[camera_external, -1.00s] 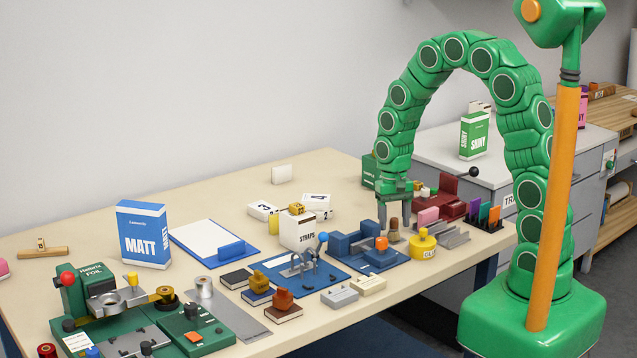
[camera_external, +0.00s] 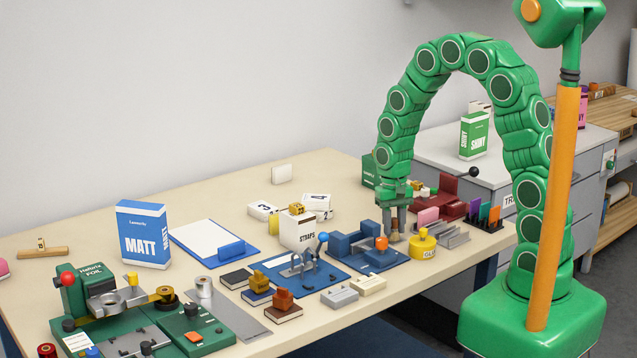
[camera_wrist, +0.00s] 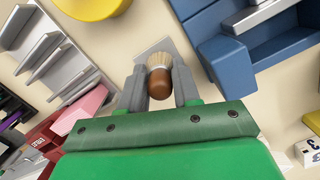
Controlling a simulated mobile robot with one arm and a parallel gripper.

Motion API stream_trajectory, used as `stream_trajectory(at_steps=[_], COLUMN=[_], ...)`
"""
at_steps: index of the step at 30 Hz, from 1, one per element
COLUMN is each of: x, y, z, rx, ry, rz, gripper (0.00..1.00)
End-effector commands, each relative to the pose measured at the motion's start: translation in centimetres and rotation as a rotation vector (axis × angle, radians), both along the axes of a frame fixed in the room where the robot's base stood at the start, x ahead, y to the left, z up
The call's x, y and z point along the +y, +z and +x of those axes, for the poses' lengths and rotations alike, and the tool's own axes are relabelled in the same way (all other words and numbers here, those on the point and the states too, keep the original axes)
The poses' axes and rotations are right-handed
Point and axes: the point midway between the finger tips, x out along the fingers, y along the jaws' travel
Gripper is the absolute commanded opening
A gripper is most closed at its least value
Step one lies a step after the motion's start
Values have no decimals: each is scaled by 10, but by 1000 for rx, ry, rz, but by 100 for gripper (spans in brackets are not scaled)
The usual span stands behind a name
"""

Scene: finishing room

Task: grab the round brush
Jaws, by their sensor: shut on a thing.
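The round brush (camera_wrist: 159,84) has a brown rounded handle and pale bristles. In the wrist view it is between the two grey fingers of my gripper (camera_wrist: 159,80), which are closed on its sides. In the outside view my gripper (camera_external: 396,224) points down at the back right of the table, and only a small part of the brush (camera_external: 394,237) shows between and below the fingers. I cannot tell whether the brush still touches the surface below it.
A yellow round pot (camera_external: 423,246) stands just right of my gripper. A blue fixture (camera_external: 352,243) stands close on the left. A grey stepped rack (camera_external: 453,236) and a dark red block (camera_external: 451,210) are to the right. Open tabletop lies farther left at the back.

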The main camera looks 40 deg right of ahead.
Motion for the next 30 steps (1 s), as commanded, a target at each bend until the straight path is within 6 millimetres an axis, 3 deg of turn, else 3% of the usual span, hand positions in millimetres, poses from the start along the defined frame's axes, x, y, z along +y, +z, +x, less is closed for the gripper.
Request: stream_trajectory(at_steps=[5,10,24,30], x=[0,0,-5,-8], y=[10,34,86,100], z=[1,1,-45,-71], rx=[-3,-4,-4,-3], ry=[0,-1,0,0], rz=[0,1,0,0], gripper=[2,2,2,2])
